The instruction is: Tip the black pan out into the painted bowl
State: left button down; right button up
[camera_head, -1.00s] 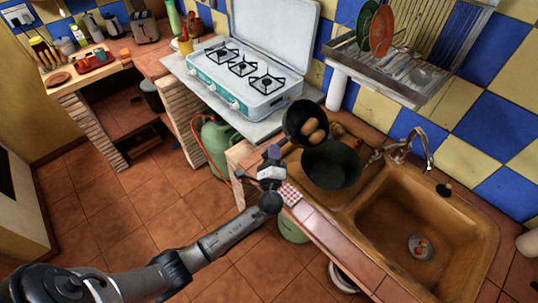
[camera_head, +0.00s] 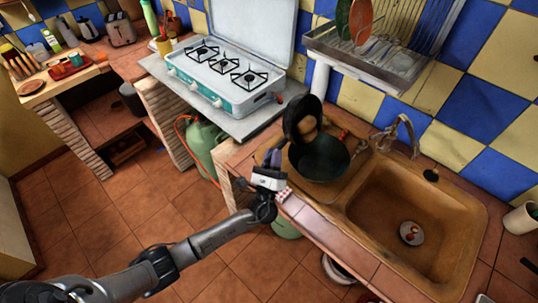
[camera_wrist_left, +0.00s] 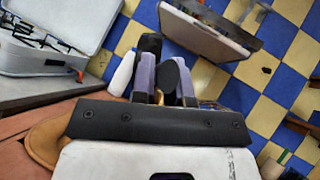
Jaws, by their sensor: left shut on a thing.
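The black pan (camera_head: 301,106) is tilted steeply above the far left rim of the painted bowl (camera_head: 322,160), a dark green bowl beside the sink. Brown rounded pieces (camera_head: 307,126) show at the pan's lower side, over the bowl; I cannot tell whether any have left the pan. My left gripper (camera_head: 272,154) is left of the bowl, shut on the pan's handle. In the left wrist view its two purple-grey fingers (camera_wrist_left: 165,80) close around the dark handle end (camera_wrist_left: 171,77). The bowl's inside is dark and partly hidden by the pan. My right gripper is not in view.
The brown sink (camera_head: 405,230) lies right of the bowl, with a tap (camera_head: 398,132) behind. A dish rack (camera_head: 375,65) hangs above. The gas stove (camera_head: 225,75) stands on the left counter. A red checked cloth (camera_head: 284,194) lies at the counter's front edge.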

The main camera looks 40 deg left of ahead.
pick_arm(q)
jog(key=d+m+t+h+b, duration=0.1)
jog(key=d+m+h+b, duration=0.2)
jog(key=m+h, duration=0.5)
jog(key=d+f+m+t+h+b, duration=0.1)
jog(key=d+m+h+b, duration=0.3)
jog(key=m+h, duration=0.4)
jog(key=shift+s+f+m+h+b, duration=0.2)
jog(key=shift+f+m+h+b, duration=0.1)
jog(key=shift+m+b, duration=0.55)
jog(key=shift+d+m, duration=0.1)
jog(key=shift+m, duration=0.15)
jog(key=shift+d, duration=0.1)
jog(key=shift+r, duration=0.2)
